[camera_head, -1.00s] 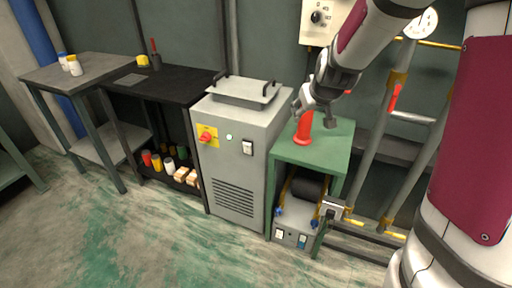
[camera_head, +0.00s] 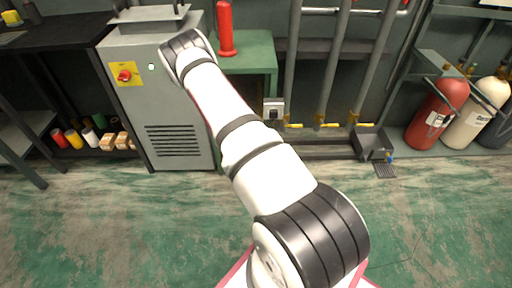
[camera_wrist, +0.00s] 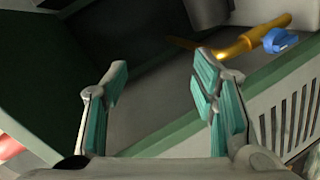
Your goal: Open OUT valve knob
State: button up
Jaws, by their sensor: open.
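A blue valve knob (camera_wrist: 280,40) sits by the end of a brass-coloured pipe (camera_wrist: 245,42) in the upper right of the wrist view. Its label is not visible, so I cannot tell whether it is OUT. My gripper (camera_wrist: 160,85) is open and empty, with its teal-padded fingers apart. The knob is beyond and to the right of the right finger, not between the fingers. In the head view my arm hides the gripper and the small machine with the knobs.
The green table (camera_head: 255,50) carries a red cylinder (camera_head: 225,28). A grey cabinet (camera_head: 165,105) stands left of it. A green edge (camera_wrist: 180,130) and a slotted panel (camera_wrist: 290,115) lie close to my fingers. Red (camera_head: 437,110) and cream (camera_head: 478,112) tanks stand right. The floor is mostly clear.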

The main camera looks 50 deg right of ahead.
jog(key=s+f+n+t+h+b, duration=0.1)
jog(key=s+f+n+b, duration=0.2)
jog(key=s+f, duration=0.55)
jog(key=s+f+n+t+h+b, duration=0.1)
jog(key=s+f+n+t+b, duration=0.3)
jog(key=f, duration=0.8)
jog(key=w+d+b, duration=0.1)
jog(key=w+d, duration=0.1)
jog(key=d, duration=0.1)
jog(key=w+d+m+g+b, duration=0.1)
jog(key=w+d+b, duration=0.1)
jog(key=w+d, duration=0.1)
jog(key=w+d+g+b, duration=0.1)
jog(key=w+d, duration=0.1)
jog(key=d, duration=0.3)
jog(key=shift+w+d+r, duration=0.1)
jog(key=shift+w+r, duration=0.05)
jog(key=shift+w, duration=0.15)
jog(key=shift+m, duration=0.3)
jog(key=c, duration=1.1)
